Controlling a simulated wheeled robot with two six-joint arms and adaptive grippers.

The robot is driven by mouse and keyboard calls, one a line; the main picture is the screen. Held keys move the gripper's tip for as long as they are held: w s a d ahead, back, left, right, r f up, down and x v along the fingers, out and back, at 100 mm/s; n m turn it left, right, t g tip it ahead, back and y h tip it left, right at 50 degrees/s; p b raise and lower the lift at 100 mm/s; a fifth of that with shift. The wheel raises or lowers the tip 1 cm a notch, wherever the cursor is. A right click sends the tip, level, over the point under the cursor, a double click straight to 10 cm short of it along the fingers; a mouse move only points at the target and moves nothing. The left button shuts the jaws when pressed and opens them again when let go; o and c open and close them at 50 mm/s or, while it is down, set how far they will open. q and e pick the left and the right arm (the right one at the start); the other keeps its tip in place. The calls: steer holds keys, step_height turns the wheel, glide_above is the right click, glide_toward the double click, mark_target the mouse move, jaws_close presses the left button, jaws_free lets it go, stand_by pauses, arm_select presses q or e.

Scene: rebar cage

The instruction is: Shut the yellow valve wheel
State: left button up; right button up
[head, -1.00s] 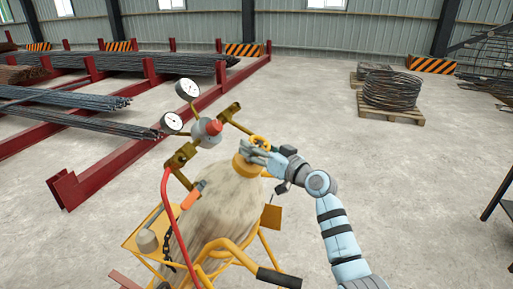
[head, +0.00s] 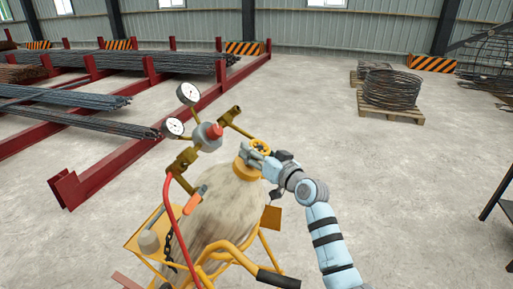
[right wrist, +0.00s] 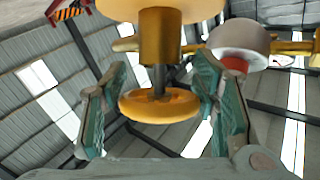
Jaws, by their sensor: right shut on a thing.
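The yellow valve wheel (head: 261,144) sits at the top of a gas cylinder (head: 213,213) with a mottled beige body. In the right wrist view the wheel (right wrist: 160,107) is a yellow ring on a dark stem below a yellow valve body (right wrist: 158,35). My right gripper (head: 256,151) is at the wheel. The fingers partly hide the wheel in the head view. My left gripper is not in view.
A regulator with two gauges (head: 189,93) and a red knob (head: 214,131) stands close left of the wheel. A red hose (head: 170,225) hangs from it. The yellow cart handle (head: 232,255) is in front. Rebar racks (head: 105,170) lie left; the right floor is mostly clear.

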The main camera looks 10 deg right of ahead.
steer(key=shift+a+r+m+h+p, duration=0.1)
steer(key=shift+r+m+h+p, duration=0.1)
steer(key=shift+m+h+p, duration=0.6)
steer(key=shift+m+h, duration=0.7)
steer(key=shift+h, duration=0.2)
steer(key=m+g+h, duration=0.1)
steer(key=m+h, duration=0.3)
steer(key=shift+f, duration=0.15)
steer(key=m+g+h+b, duration=0.3)
steer(key=m+h, duration=0.1)
steer(key=shift+f, duration=0.1)
steer(key=shift+m+g+h+b, duration=0.95)
steer(key=shift+m+g+h, duration=0.25)
steer(key=shift+m+g, duration=0.45)
steer(key=shift+g, duration=0.25)
steer(key=o, duration=1.2)
steer(key=shift+d, duration=0.2)
steer(key=shift+c, duration=0.2)
